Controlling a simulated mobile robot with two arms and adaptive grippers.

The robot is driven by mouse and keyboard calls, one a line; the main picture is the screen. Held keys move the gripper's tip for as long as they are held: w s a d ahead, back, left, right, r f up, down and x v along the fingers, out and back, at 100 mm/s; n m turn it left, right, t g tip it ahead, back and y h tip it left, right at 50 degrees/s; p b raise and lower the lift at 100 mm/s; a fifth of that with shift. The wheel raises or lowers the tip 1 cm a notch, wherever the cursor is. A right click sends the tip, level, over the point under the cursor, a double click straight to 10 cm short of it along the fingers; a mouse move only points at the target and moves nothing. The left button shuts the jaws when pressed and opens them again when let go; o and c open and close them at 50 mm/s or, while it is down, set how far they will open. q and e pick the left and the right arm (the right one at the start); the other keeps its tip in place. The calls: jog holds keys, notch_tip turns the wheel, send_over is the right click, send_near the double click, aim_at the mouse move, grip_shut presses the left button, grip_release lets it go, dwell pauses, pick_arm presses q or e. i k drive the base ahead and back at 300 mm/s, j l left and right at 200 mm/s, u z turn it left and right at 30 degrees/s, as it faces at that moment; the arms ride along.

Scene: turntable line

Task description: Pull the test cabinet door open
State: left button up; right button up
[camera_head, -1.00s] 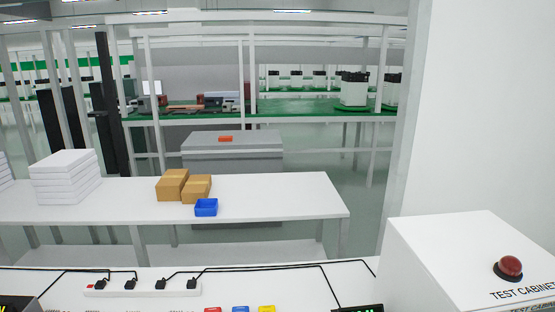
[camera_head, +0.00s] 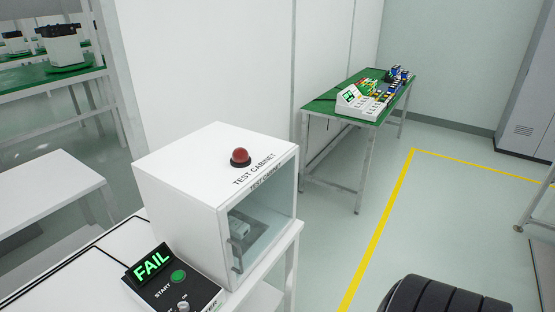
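The test cabinet (camera_head: 185,183) is a white box on the white bench, left of centre in the head view. A red dome button or lamp (camera_head: 240,157) sits on its top beside the words TEST CABINET. Its glass door (camera_head: 262,222) faces right and looks shut. A dark upright handle (camera_head: 236,256) is at the door's near edge. A pale device (camera_head: 239,226) shows dimly through the glass. Neither gripper is in view. A black ribbed rounded part, likely of my own arm, is at the bottom right, apart from the cabinet.
A control box (camera_head: 172,288) with a green FAIL display and a START button stands left of the door. A green-topped table (camera_head: 322,105) with small items is behind. Open floor with a yellow line (camera_head: 382,222) lies right of the cabinet. A grey locker (camera_head: 520,100) is far right.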

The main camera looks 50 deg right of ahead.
aim_at(234, 283)
jog(key=z, duration=1.45)
